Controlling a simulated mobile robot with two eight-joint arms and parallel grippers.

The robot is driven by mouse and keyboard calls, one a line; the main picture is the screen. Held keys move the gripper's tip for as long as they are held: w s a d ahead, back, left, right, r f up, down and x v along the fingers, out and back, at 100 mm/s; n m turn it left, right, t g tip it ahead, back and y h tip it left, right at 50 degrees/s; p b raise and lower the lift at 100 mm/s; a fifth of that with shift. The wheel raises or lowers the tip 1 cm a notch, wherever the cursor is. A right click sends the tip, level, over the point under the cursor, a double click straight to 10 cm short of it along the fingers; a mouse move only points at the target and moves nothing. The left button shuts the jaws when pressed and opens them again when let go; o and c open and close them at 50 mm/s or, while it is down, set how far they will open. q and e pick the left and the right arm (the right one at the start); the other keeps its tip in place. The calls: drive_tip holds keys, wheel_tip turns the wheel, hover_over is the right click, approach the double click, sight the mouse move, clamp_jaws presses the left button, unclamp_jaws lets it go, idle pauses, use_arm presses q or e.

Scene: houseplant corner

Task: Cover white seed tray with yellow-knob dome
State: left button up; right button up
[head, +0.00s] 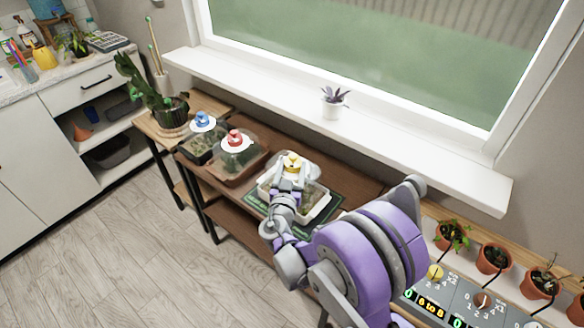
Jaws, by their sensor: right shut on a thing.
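The white seed tray (321,213) sits on a green mat (333,208) on the brown wooden bench. The clear dome with the yellow knob (293,159) is over the tray. My right gripper (291,176) is at the knob, shut on the dome. My gripper and arm hide much of the dome's front and the tray's near side, so I cannot tell whether the dome's rim rests on the tray all round. My left gripper is not in view.
Left of it stand a terracotta-coloured tray under a red-knob dome (235,137) and a dark tray under a blue-knob dome (202,119). A cactus pot (168,117) is at far left. A small white pot (332,108) stands on the windowsill (400,141). Several terracotta pots (493,259) are at right.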

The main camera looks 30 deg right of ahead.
sight(292, 174)
drive_tip(key=shift+f, duration=0.3)
idle(0.4)
drive_tip(key=shift+f+b, duration=0.25)
drive_tip(key=shift+b, duration=0.15)
drive_tip(key=shift+f, duration=0.1)
drive_tip(key=shift+f+b, duration=0.65)
drive_tip(key=shift+f, duration=0.1)
drive_tip(key=shift+f, duration=0.15)
idle(0.5)
drive_tip(key=o, duration=1.5)
